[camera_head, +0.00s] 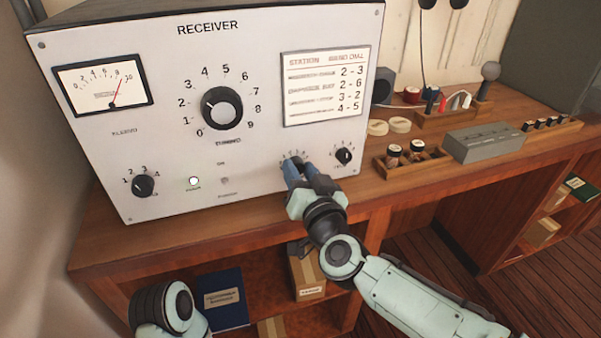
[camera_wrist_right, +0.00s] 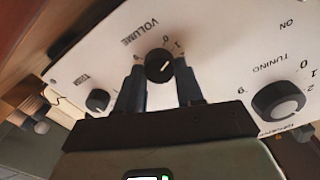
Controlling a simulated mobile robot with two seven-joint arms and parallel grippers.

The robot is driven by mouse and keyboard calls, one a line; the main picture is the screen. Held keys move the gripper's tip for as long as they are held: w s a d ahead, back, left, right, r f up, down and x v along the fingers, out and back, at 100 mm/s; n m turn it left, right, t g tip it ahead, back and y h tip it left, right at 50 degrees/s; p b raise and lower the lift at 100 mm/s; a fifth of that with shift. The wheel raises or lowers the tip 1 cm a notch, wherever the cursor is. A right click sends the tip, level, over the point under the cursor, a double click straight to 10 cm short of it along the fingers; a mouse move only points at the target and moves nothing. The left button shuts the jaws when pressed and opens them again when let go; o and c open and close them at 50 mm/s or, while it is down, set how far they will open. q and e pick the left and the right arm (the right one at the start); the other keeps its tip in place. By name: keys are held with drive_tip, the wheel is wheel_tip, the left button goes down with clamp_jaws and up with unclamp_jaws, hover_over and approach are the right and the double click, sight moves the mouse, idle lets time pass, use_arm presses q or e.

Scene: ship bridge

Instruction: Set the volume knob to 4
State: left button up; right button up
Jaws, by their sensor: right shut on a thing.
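The volume knob (camera_wrist_right: 159,66) is a small black dial with a white pointer line, under the word VOLUME in the right wrist view. My right gripper (camera_wrist_right: 161,72) has one finger on each side of it and is shut on it. In that view the pointer leans to the upper right; the exact number it marks I cannot tell, as the fingers hide part of the scale. In the head view my right gripper (camera_head: 299,172) is at the lower right of the white receiver panel (camera_head: 255,150) and mostly covers the knob. My left gripper is out of view.
The tuning knob (camera_head: 222,107) is up and left of my gripper; a small knob (camera_head: 343,155) is close on its right. Another small knob (camera_head: 143,185) is at the panel's lower left. A wooden rack of jars (camera_head: 412,158) and a grey box (camera_head: 484,142) stand right on the desk.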

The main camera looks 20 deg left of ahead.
drive_tip(key=m+b, duration=0.1)
drive_tip(key=m, duration=0.4)
drive_tip(key=shift+f+m, duration=0.1)
drive_tip(key=shift+m, duration=0.6)
drive_tip(key=m+b, duration=0.1)
drive_tip(key=m, duration=0.2)
drive_tip(key=shift+f+m+b, duration=0.1)
drive_tip(key=shift+m+b, duration=0.2)
drive_tip(key=m+b, duration=0.1)
drive_tip(key=m, duration=0.2)
drive_tip(key=shift+w+d+m, duration=0.1)
drive_tip(key=shift+m, duration=0.3)
drive_tip(key=shift+m+b, duration=0.55)
drive_tip(key=shift+m, duration=0.65)
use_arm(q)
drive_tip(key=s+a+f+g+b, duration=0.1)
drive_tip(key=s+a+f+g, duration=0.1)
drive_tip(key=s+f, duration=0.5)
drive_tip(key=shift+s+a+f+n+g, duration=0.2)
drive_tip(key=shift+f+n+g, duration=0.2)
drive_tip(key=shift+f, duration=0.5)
use_arm(e)
drive_tip(key=shift+m, duration=1.7)
drive_tip(key=o, duration=1)
